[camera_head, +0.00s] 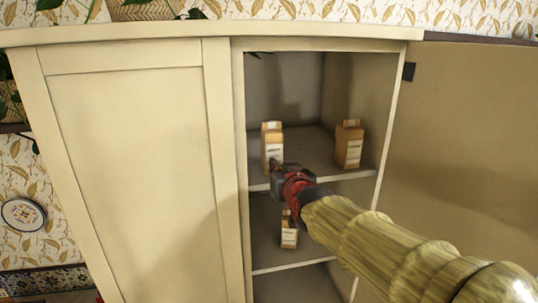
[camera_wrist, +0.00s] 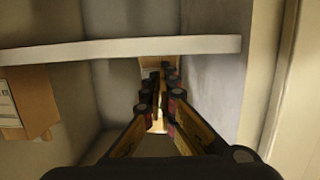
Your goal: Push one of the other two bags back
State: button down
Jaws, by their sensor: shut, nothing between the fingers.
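Two tan bags with white labels stand upright on the upper shelf of the open cabinet. The left bag (camera_head: 272,142) is near the shelf's front, directly beyond my gripper (camera_head: 279,167). The right bag (camera_head: 349,145) stands apart from it, near the right wall. A third, similar bag (camera_head: 289,237) is on the shelf below, partly hidden by my arm. My gripper is shut and empty, its tips at the left bag's lower part; I cannot tell whether they touch. In the wrist view the fingers (camera_wrist: 160,88) cover most of that bag, and the right bag (camera_wrist: 30,102) shows at left.
The upper shelf (camera_head: 312,150) has free room between and behind its two bags. The cabinet's right door (camera_head: 460,130) stands open, and the left door (camera_head: 135,170) is closed. The shelf edge (camera_wrist: 120,50) crosses the wrist view close to the fingers.

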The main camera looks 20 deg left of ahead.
jog(key=shift+r+p+x, duration=0.2)
jog(key=shift+x, duration=1)
jog(key=shift+r+p+x, duration=0.15)
jog(key=shift+r+x, duration=0.1)
jog(key=shift+x, duration=0.9)
jog(key=shift+r+p+x, duration=0.2)
jog(key=shift+x, duration=1)
jog(key=shift+w, duration=0.1)
jog(key=f+v, duration=0.1)
jog(key=v, duration=1.5)
jog(key=shift+s, duration=0.25)
